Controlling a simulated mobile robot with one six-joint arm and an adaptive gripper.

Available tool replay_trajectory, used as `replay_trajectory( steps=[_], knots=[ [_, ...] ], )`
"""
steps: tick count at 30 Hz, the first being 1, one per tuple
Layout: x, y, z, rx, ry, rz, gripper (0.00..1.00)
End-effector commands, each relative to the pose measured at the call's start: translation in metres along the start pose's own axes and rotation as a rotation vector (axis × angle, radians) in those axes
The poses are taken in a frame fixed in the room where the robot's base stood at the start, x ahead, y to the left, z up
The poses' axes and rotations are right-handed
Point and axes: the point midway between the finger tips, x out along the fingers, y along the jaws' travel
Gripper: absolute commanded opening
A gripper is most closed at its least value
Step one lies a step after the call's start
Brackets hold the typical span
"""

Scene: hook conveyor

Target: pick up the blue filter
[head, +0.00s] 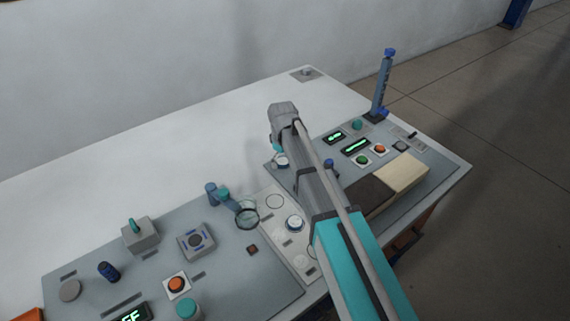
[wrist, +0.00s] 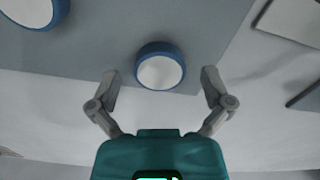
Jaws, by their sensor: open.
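A round blue-rimmed disc with a pale face, which looks like the blue filter (wrist: 160,69), lies just beyond and between my fingertips in the wrist view. A similar blue-rimmed disc (wrist: 36,10) is cut off at the top left. My gripper (wrist: 162,80) is open, with one finger on each side of the nearer disc and nothing held. In the head view my arm hides most of the gripper.
A grey control panel (head: 440,170) with buttons and green displays lies to the right. A blue post (head: 382,85) stands at its back edge. Another panel (head: 100,275) with knobs lies at the left, near a ring lens (head: 247,213).

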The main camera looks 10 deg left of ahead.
Motion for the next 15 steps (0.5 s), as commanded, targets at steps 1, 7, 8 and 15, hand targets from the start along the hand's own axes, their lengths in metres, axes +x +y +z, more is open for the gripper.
replay_trajectory(
  steps=[1,7,8,15],
  knots=[
    [0.0,-0.0001,-0.0001,0.0,0.0,0.0,1.0],
    [0.0,-0.0002,-0.0002,0.0,0.0,0.0,1.0],
    [0.0,-0.0002,-0.0002,0.0,0.0,0.0,1.0],
    [0.0,-0.0003,-0.0003,-0.001,0.0,0.0,0.59]
  ],
)
